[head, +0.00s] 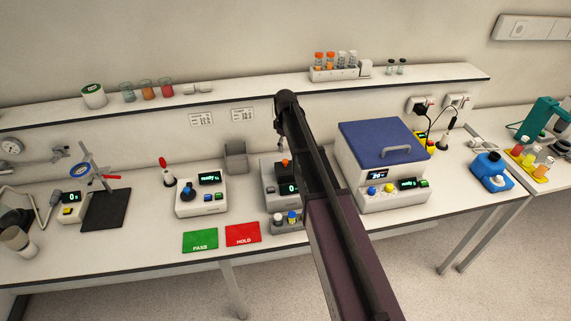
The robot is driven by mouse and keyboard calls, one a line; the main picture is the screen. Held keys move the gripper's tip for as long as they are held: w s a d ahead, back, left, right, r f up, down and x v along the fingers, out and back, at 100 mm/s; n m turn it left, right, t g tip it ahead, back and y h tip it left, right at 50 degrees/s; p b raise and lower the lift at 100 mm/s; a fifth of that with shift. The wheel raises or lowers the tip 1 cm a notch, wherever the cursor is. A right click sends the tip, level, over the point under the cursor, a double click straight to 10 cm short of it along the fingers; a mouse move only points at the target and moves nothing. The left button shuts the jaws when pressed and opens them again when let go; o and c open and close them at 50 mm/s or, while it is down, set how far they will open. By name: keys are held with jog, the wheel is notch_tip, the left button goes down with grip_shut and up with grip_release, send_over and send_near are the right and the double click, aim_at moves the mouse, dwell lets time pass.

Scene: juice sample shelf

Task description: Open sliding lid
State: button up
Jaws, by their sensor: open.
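A blue lid (381,141) with a grey bar handle (398,153) covers the top of a white box-shaped device (375,188) right of centre. The lid looks closed over the whole top. The front panel has small displays and coloured knobs. My arm reaches in from the bottom and passes just left of this device. My gripper (282,142) hangs at the arm's far end, left of the lid and apart from it. It is small and partly hidden by the arm; it is open, and I see nothing held.
My arm partly hides a grey instrument (271,190). Left of it are another instrument (201,194), a green PASS card (200,240) and a red HOLD card (243,234). A wall shelf (215,105) carries a tube rack (334,73). A blue container (491,172) stands right.

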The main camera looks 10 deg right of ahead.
aim_at(285, 160)
jog(key=shift+f+b, duration=3.6)
jog(key=shift+f, duration=0.25)
